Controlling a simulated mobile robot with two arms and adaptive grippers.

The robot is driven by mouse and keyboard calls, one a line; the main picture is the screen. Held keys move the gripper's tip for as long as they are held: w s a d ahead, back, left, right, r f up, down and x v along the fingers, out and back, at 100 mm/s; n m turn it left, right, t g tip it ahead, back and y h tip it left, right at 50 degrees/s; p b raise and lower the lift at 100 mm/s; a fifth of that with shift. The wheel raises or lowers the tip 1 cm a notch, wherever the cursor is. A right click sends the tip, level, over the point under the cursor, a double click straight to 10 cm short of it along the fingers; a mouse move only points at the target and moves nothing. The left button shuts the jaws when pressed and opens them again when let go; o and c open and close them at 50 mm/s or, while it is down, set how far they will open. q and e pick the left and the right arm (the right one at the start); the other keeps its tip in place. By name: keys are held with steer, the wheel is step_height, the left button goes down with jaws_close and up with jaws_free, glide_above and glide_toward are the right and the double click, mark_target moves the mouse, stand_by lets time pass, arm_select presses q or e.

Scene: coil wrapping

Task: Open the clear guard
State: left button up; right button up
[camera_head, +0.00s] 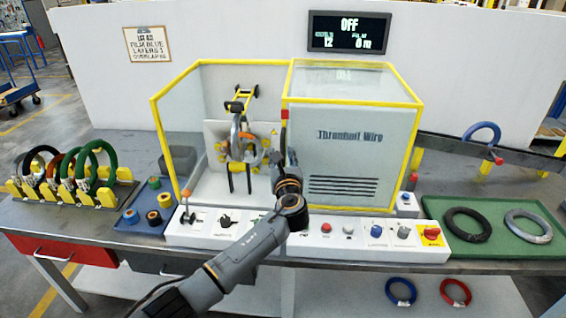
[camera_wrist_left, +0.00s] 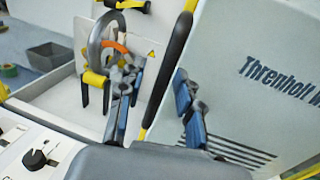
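The yellow-framed guard stands on the wrapping machine; its yellow rail (camera_head: 217,61) borders the left bay. I see no clear panel across the front of that bay, but clear material is hard to make out. A grey coil (camera_head: 236,138) sits inside on a stand and also shows in the wrist view (camera_wrist_left: 103,40). A black upright handle bar (camera_wrist_left: 168,62) with yellow ends runs along the left edge of the "Threnholl Wire" panel (camera_wrist_left: 250,95). My left gripper (camera_wrist_left: 155,85) is open, with the bar between its fingers, closer to the right finger. Contact is unclear. My right gripper is not in view.
Colored coils (camera_head: 103,160) stand in a rack at left. A green tray (camera_head: 490,236) with two coils lies at right. The display (camera_head: 349,32) reads Off.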

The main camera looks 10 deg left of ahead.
arm_select(q)
steer(key=v, duration=1.2)
